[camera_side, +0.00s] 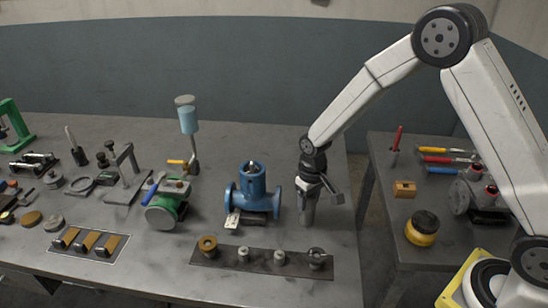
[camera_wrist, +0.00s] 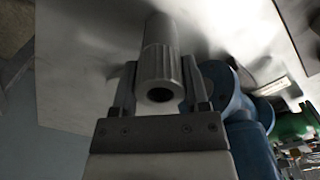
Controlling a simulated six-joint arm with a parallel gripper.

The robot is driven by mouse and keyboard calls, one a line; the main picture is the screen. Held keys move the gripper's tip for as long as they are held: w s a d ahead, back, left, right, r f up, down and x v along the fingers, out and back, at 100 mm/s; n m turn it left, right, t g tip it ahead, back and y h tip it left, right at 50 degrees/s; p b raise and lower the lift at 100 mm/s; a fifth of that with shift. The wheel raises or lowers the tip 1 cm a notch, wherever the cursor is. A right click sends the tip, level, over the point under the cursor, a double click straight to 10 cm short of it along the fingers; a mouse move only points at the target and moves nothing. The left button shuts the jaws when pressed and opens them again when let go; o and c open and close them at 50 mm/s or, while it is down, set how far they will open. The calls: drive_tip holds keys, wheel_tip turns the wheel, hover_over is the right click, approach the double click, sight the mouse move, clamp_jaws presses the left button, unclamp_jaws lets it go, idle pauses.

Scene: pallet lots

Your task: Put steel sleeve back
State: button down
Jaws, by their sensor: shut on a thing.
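The steel sleeve (camera_wrist: 159,62) is a grey cylinder with a ribbed middle and a dark bore in the end facing the wrist camera. My gripper (camera_wrist: 160,88) is shut on it, with one finger on each side. In the side view my gripper (camera_side: 310,190) points down, right of the blue valve body (camera_side: 252,192), and the sleeve (camera_side: 308,212) hangs upright below it. I cannot tell whether its lower end touches the bench. A dark strip (camera_side: 225,262) lies in front, carrying a brass ring (camera_side: 207,246), two small pale parts and a grey collar (camera_side: 316,257).
The blue valve stands close to my gripper's left. A green-bodied valve (camera_side: 165,209) and a tray with brass blocks (camera_side: 88,242) are further left. The bench's right edge is near; a second table (camera_side: 385,225) with tools stands beyond it. Bench between sleeve and strip is clear.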

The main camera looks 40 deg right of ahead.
drive_tip(key=shift+c, duration=0.4)
unclamp_jaws()
wheel_tip(320, 180, up, 12)
drive_tip(key=shift+r, duration=0.15)
idle(0.4)
drive_tip(key=shift+s, duration=0.2)
idle(0.3)
drive_tip(key=s+d+f+t, duration=0.1)
drive_tip(key=s, duration=0.6)
drive_tip(key=s+d+f+t, duration=0.1)
drive_tip(key=s, duration=0.7)
drive_tip(key=shift+s+d+f, duration=0.15)
drive_tip(key=shift+d+f, duration=0.1)
